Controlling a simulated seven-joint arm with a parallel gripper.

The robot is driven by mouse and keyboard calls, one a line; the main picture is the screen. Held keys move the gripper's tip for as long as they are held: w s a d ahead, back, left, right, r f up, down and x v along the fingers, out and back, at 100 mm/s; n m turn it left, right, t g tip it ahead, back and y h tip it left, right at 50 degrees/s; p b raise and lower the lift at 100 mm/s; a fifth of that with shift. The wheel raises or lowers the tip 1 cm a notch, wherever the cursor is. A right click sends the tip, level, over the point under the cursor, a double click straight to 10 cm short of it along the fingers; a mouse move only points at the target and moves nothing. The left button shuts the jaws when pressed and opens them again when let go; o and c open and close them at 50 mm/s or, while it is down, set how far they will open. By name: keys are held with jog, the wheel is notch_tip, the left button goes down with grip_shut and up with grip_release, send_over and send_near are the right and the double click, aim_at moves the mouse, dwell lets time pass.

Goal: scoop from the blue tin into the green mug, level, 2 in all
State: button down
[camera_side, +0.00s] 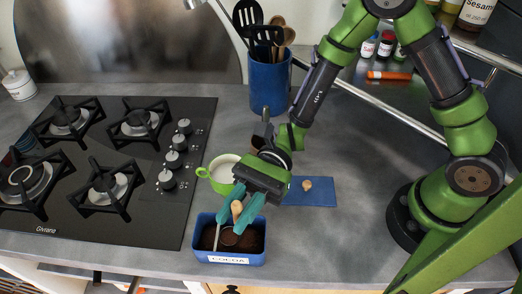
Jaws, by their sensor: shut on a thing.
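The blue tin (203,254), labelled COCOA, stands near the counter's front edge and holds dark brown powder (250,241). My gripper (235,226) points down over the tin with its teal fingers shut on a scoop, whose wooden handle (237,208) shows between them. The scoop's lower end is at the powder; how deep it sits and how full it is cannot be made out. The green mug (204,172) stands upright behind and left of the tin, partly hidden by my gripper. Something white or pale shows inside the mug.
A blue mat (323,197) with a small wooden-topped object (307,184) lies right of my gripper. A gas hob (150,215) fills the left. A blue utensil crock (268,90) stands behind. Counter right of the tin is clear.

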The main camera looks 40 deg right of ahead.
jog(key=shift+s+d, duration=0.8)
jog(key=shift+s, duration=0.05)
jog(key=shift+r, duration=0.1)
jog(key=shift+r, duration=2.9)
jog(key=w+d+r+m+t, duration=0.1)
jog(key=w+d+r+t, duration=0.15)
jog(key=d, duration=0.65)
jog(key=w+d+r+m+t, duration=0.2)
jog(key=d+r, duration=0.1)
jog(key=d, duration=0.5)
jog(key=w+d+f+m+t+h, duration=0.1)
jog(key=w+d+m+t+h, duration=0.1)
jog(key=w+d+m+t, duration=0.5)
jog(key=w+d+t, duration=0.4)
jog(key=w+d, duration=0.3)
jog(key=shift+w+m+t+h, duration=0.3)
jog(key=shift+m+t, duration=0.05)
jog(key=shift+m, duration=0.05)
jog(key=shift+a, duration=0.1)
